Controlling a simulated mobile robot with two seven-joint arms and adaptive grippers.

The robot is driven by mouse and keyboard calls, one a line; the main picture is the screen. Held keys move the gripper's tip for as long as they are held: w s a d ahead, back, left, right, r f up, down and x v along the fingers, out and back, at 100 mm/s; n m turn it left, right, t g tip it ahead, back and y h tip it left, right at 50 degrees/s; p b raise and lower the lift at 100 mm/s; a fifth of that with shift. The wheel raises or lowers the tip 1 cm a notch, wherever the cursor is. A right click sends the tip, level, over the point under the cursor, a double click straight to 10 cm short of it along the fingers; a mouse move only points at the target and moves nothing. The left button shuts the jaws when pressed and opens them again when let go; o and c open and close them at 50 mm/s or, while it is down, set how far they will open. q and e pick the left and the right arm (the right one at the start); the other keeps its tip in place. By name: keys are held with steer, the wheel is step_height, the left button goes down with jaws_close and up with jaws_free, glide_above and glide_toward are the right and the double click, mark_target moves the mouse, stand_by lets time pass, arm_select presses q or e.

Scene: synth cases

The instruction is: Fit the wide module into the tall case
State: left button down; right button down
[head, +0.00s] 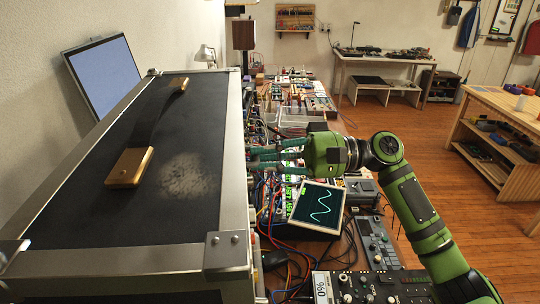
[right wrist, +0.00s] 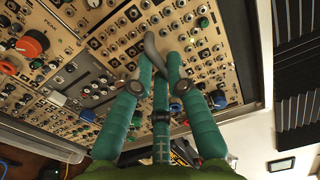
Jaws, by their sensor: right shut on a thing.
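The tall case (head: 90,215), black with metal edges and brass handle mounts on its top, fills the left of the head view. Its front faces right and is mostly turned away. My right gripper (head: 283,155) is at that front, its green fingers pointing left. In the right wrist view the right gripper (right wrist: 158,62) has its fingers together against a beige panel with jacks and knobs, which looks like the wide module (right wrist: 205,60). The exact grip is hidden, and I cannot tell how far the module sits in the case. My left gripper is not in view.
A screen with a green wave (head: 318,207) stands below my right arm, near the case. Cables, a grey device (head: 377,243) and a mixer-like unit (head: 375,288) crowd the bench. A laptop-like screen (head: 103,72) stands behind the case. Wooden floor lies open to the right.

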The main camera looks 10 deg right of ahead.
steer(key=shift+a, duration=0.4)
steer(key=c, duration=1.1)
jaws_free()
steer(key=shift+c, duration=0.2)
steer(key=d, duration=1.2)
steer(key=shift+s, duration=0.4)
steer(key=shift+f, duration=0.1)
